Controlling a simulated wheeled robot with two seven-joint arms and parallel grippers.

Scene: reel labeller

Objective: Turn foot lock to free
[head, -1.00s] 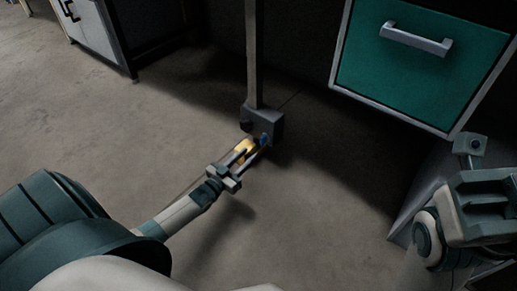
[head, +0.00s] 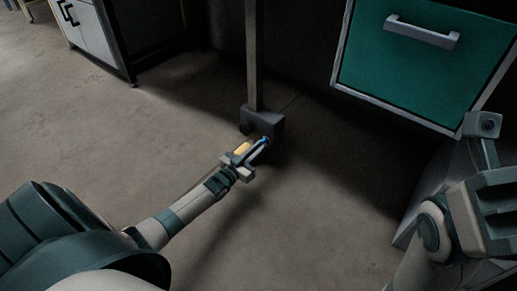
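The foot lock is a grey block (head: 264,120) at the bottom of an upright post, close to the floor. A small blue part (head: 265,140) shows on its front face, and a yellow piece (head: 242,148) shows just left of my fingers. My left gripper (head: 258,149) reaches in from the lower left with its fingertips at the blue part. Its fingers look close together, but whether they grip the blue part is too small to tell. My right arm is at the right edge; its fingertips cannot be made out.
The post (head: 253,55) rises from the block. A teal drawer (head: 425,62) with a grey handle (head: 422,33) hangs at the upper right. A grey cabinet (head: 86,36) stands at the upper left. The concrete floor (head: 130,135) left of the block is clear.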

